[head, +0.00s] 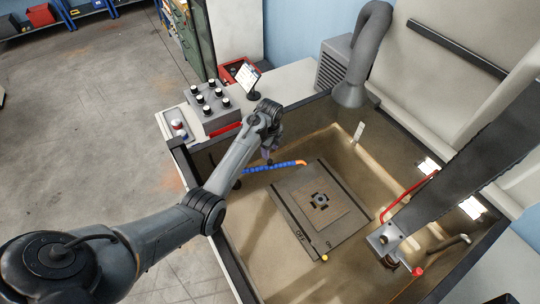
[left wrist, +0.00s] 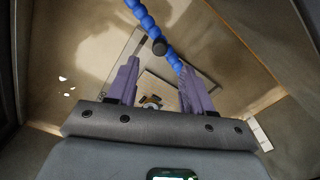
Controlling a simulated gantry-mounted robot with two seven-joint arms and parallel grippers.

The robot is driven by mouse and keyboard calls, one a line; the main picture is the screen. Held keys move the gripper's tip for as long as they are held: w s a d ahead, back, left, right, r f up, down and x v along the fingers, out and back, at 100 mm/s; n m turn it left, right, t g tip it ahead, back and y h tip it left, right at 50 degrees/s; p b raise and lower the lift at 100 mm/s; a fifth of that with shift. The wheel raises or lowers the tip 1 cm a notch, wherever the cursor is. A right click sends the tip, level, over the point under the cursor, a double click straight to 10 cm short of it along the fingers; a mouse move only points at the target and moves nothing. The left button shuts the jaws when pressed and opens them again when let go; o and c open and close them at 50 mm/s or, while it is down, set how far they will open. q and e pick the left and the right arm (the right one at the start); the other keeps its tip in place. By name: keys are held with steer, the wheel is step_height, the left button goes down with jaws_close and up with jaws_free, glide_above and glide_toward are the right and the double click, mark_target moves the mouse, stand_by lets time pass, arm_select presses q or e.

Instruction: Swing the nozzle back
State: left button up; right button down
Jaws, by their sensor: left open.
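The nozzle is a blue segmented hose (head: 275,168) with an orange tip (head: 301,163). In the head view it reaches from the tank's left side to above the back edge of the dark plate (head: 290,222), its tip pointing right. My left gripper (head: 268,155) is at the hose, its fingers partly hidden by the arm. In the left wrist view the purple fingers (left wrist: 160,85) are spread, and the blue hose (left wrist: 147,24) runs down toward the right finger. A black knob (left wrist: 159,46) sits on the hose. The orange tip is hidden there. I cannot tell whether a finger touches the hose.
The tank (head: 243,277) has raised walls around the plate. A dark machine arm (head: 470,155) hangs over its right side, near a red pipe (head: 405,193). A grey box with black knobs (head: 213,108) and a small screen (head: 247,75) stand behind left. The tank's front floor is clear.

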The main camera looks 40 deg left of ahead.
arm_select(q)
steer(key=shift+r, duration=1.8)
steer(key=shift+c, duration=0.3)
